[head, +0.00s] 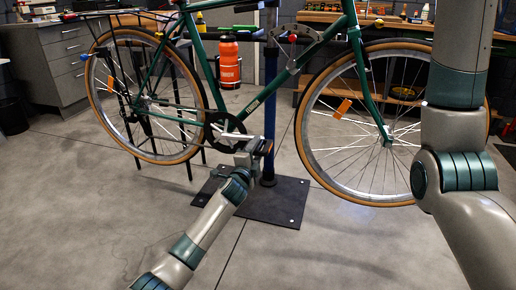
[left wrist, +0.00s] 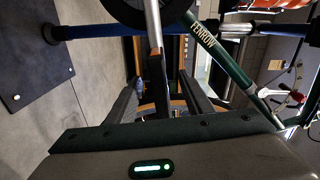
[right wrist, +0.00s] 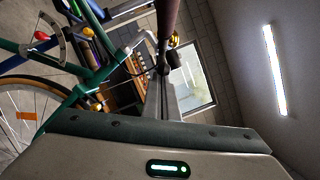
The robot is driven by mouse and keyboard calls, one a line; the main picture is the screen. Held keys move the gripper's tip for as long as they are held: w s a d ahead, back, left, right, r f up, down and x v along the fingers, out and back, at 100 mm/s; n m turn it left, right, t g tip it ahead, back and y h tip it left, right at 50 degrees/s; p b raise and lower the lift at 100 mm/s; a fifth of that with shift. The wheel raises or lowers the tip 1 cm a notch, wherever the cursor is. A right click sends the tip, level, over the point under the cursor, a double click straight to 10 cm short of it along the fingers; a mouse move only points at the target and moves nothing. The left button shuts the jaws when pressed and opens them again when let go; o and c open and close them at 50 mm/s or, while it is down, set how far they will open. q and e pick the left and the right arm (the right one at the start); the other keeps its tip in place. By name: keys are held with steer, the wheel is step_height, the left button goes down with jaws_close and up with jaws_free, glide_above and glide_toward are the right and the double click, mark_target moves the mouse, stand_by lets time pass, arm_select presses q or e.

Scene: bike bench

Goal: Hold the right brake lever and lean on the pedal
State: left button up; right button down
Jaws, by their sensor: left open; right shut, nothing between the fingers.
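The green bike hangs on a repair stand. Its silver crank arm (head: 238,136) points right, and the pedal at its end is partly hidden by my left gripper (head: 260,148). In the left wrist view, the crank arm (left wrist: 153,24) comes down to the dark pedal (left wrist: 155,75), which appears between the open fingers of my left gripper (left wrist: 160,90); contact cannot be told. My right gripper is outside the head view. In the right wrist view its fingers (right wrist: 162,90) are shut and empty, in front of the brown handlebar grip (right wrist: 170,14). The brake lever is not clearly distinguishable there.
The stand's blue post (head: 270,110) rises from a dark base plate (head: 285,205) just right of my left gripper. The front wheel (head: 312,150) is beside my right arm. The floor in front is clear.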

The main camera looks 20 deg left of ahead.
arm_select(q)
jaws_close()
arm_select(e)
steer(key=shift+a+r, duration=0.1)
steer(key=shift+a, duration=0.05)
